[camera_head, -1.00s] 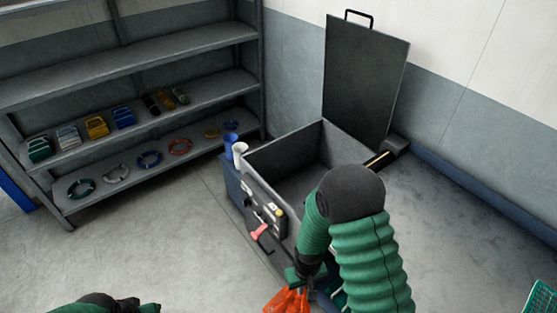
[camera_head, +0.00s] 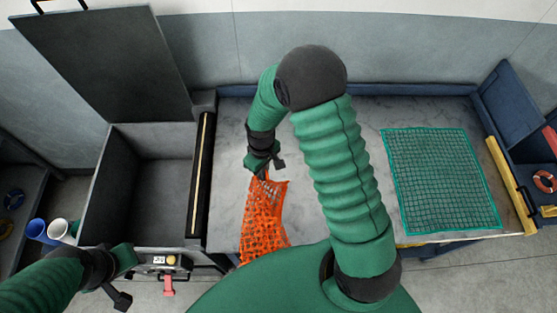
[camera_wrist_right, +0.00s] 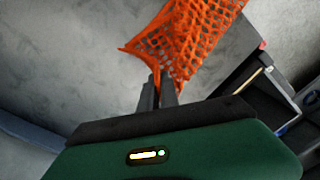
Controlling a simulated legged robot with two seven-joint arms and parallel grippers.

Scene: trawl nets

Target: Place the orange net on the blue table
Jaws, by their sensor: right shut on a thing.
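The orange net (camera_head: 264,215) hangs bunched from my right gripper (camera_head: 264,168) over the left part of the blue table (camera_head: 228,150), which has a grey top and blue edges. I cannot tell whether the net touches the top. In the right wrist view, the net (camera_wrist_right: 185,42) spreads out from the closed fingers (camera_wrist_right: 158,90), pinched at one corner. My left gripper (camera_head: 118,285) is at the lower left, in front of the open box, with its finger gap unclear.
A green net (camera_head: 440,180) lies flat on the table's right part. An open grey box (camera_head: 150,190) with a raised lid (camera_head: 105,60) adjoins the table's left. Blue and white cups (camera_head: 48,231) stand beside it. A shelf (camera_head: 530,170) is at right.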

